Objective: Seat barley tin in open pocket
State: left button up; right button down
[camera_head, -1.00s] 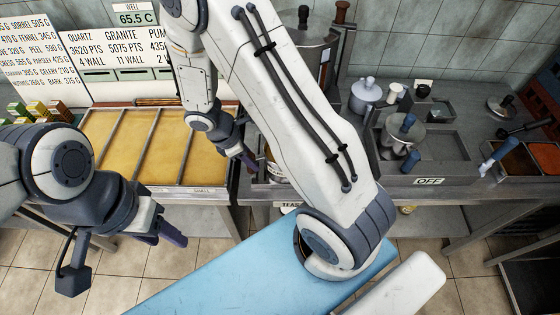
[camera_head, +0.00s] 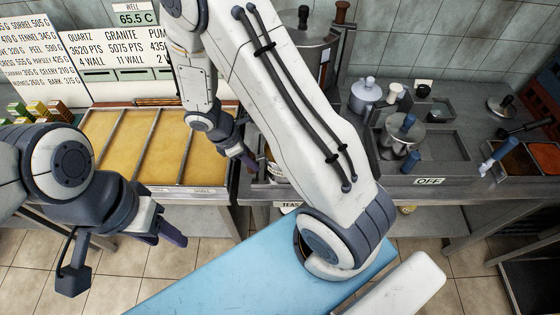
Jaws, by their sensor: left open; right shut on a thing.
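My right gripper (camera_head: 248,158) is at the right end of the yellow-topped counter, its fingers pointing down and right. It is shut on a tin (camera_head: 271,172), of which only a pale and yellowish strip shows. My own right arm hides most of the tin and any label, so I cannot read that it is barley. I cannot tell whether the tin touches the surface under it. An open pocket for it cannot be made out here. My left gripper (camera_head: 160,238) is open and empty in front of the counter, above the floor.
The yellow-topped counter (camera_head: 150,150) has metal dividers. A large steamer pot (camera_head: 312,40) stands behind my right arm. Small boxes (camera_head: 38,108) stand far left.

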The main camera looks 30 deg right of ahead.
jog(key=shift+r, duration=0.2)
jog(key=shift+r+p, duration=1.85)
jog(key=shift+r, duration=0.1)
dwell(2.1)
